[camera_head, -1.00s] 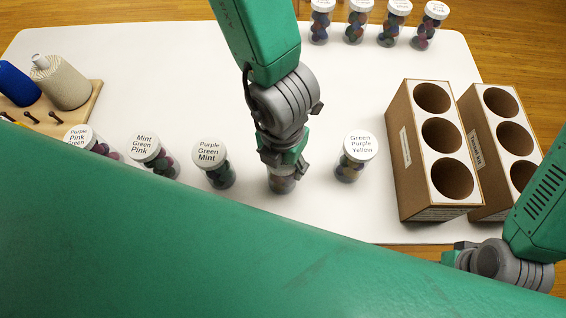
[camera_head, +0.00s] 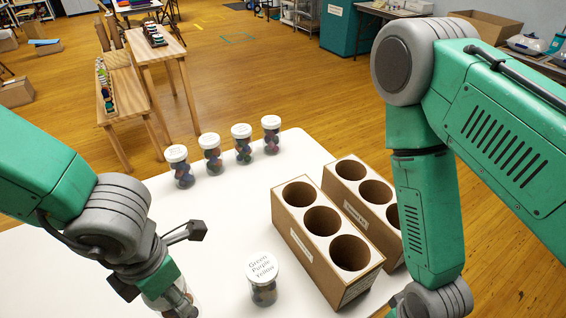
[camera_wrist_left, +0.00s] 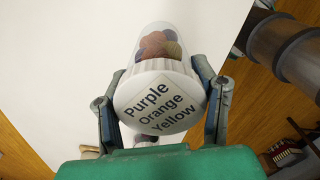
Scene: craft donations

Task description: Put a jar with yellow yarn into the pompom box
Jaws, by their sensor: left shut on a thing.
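My left gripper (camera_head: 172,300) is shut on a clear jar with a white lid, whose lid reads "Purple Orange Yellow" in the left wrist view (camera_wrist_left: 160,105). Dark and reddish balls show inside. In the head view this jar (camera_head: 157,303) is partly hidden by the gripper; I cannot tell if it touches the table. Another jar (camera_head: 263,283), labelled "Green Purple Yellow", stands upright to the gripper's right. Two brown three-hole boxes stand further right, the nearer box (camera_head: 345,289) and the farther box (camera_head: 338,190); their labels are too small to read. Visible holes look empty. My right gripper is out of frame.
Several lidded jars, including a jar (camera_head: 271,136), stand in a row at the back of the white table (camera_head: 225,225). The table between that row and the boxes is clear. My right arm hangs beside the farther box and covers part of it.

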